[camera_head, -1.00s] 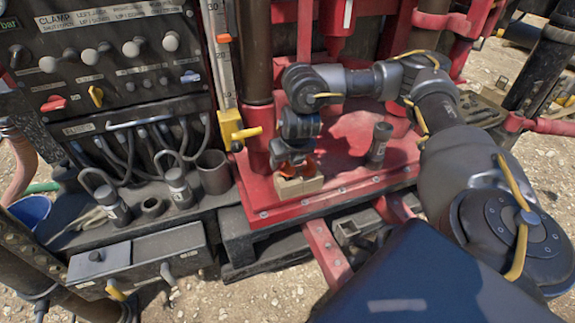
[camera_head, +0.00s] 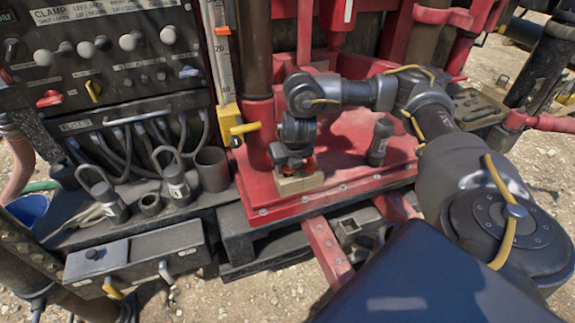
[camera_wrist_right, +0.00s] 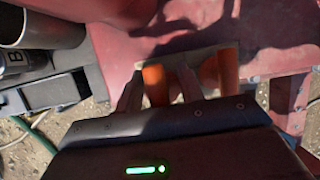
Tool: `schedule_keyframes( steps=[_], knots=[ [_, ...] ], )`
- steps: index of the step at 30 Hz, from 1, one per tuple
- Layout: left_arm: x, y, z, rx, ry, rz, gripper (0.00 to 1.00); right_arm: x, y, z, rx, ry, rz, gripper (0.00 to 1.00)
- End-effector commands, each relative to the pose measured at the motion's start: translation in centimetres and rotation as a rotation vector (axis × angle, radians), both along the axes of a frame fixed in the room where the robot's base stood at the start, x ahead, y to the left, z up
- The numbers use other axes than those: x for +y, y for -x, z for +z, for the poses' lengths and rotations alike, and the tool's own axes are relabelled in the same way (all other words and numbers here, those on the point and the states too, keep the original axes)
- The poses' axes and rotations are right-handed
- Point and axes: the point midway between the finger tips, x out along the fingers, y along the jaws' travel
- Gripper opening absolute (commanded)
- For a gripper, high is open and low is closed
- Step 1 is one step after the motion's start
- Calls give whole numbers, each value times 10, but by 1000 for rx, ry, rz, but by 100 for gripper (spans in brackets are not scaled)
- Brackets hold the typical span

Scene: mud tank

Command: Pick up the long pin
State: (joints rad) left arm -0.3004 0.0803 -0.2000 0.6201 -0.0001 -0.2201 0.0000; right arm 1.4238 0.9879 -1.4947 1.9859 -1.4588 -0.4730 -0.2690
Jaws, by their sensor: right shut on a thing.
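Two orange pins stand close together at a pale wooden block (camera_head: 300,184) on the red deck. My right gripper (camera_head: 293,163) is low over the block and hides much of them in the head view. In the right wrist view one orange pin (camera_wrist_right: 155,86) is between the two fingers, and my right gripper (camera_wrist_right: 158,88) is shut on it. The other orange pin (camera_wrist_right: 228,70) is outside the fingers, just right of the right finger. The pins' lower parts are hidden, so I cannot tell their lengths. My left gripper is not in view.
A dark cylinder (camera_head: 379,142) stands on the red deck (camera_head: 345,180) right of the block. A red column and a yellow clamp (camera_head: 232,127) with a scale rise behind left. A grey ledge on the left holds an open cup (camera_head: 212,170) and padlock-like parts.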

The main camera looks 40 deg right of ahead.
Motion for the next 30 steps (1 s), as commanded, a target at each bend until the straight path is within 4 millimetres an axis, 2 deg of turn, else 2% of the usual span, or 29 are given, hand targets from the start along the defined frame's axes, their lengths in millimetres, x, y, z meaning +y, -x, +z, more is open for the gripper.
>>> schedule_keyframes(
  steps=[8, 14, 23, 30],
  knots=[
    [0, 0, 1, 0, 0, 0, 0, 0, 0, 3, -1, -1, 0, 12],
    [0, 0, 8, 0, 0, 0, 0, 0, -1, 20, -4, 0, 2, 12],
    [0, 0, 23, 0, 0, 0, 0, 0, -2, 73, -7, 1, 2, 12],
    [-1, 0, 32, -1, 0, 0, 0, 0, -2, 125, -7, 1, 1, 12]
  ],
)
